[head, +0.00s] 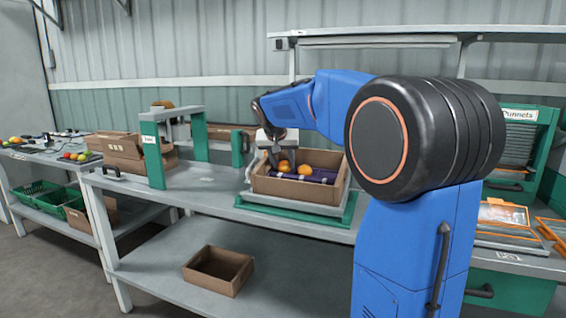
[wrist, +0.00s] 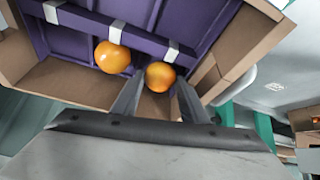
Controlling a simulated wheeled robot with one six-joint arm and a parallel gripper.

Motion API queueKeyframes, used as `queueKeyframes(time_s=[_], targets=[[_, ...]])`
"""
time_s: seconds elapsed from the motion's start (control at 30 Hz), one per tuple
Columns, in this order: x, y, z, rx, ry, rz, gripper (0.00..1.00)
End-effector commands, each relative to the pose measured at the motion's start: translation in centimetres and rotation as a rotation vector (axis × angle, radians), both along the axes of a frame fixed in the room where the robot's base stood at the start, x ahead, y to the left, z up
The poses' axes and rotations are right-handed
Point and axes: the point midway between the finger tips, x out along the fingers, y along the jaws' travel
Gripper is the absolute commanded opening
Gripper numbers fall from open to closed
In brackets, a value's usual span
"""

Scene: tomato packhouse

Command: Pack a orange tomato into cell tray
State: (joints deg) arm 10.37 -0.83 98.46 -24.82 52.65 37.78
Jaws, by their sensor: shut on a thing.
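My gripper (wrist: 158,92) is shut on an orange tomato (wrist: 160,76), which shows between its fingertips in the wrist view. A second orange tomato (wrist: 112,57) sits beside it to the left, at the edge of the purple cell tray (wrist: 85,17). In the head view my gripper (head: 272,158) reaches down over the cardboard box (head: 298,190), with the purple tray (head: 312,179) inside. Both tomatoes show there close together. The held tomato is low over the box; I cannot tell whether it touches the tray.
The box stands on a green-framed platform (head: 300,213) on the workbench. A green frame (head: 155,160) stands to the left. An empty cardboard box (head: 218,270) lies on the lower shelf. The bench between the frame and the platform is largely clear.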

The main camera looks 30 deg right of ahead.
Motion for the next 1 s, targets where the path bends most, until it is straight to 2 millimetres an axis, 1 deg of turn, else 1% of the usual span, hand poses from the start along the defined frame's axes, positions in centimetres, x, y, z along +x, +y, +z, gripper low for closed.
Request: queueKeyframes(time_s=[0.53,0.57,0.6,0.63,1.0], targets=[[0.11,-0.14,-0.59,-0.001,-0.001,0.000,0.29],[0.11,-0.14,-0.58,-0.001,-0.001,0.000,0.44],[0.11,-0.14,-0.58,-0.001,-0.001,0.000,0.54],[0.11,-0.14,-0.58,-0.001,-0.001,0.000,0.61],[0.11,-0.11,-0.61,0.000,0.000,0.000,0.61]])
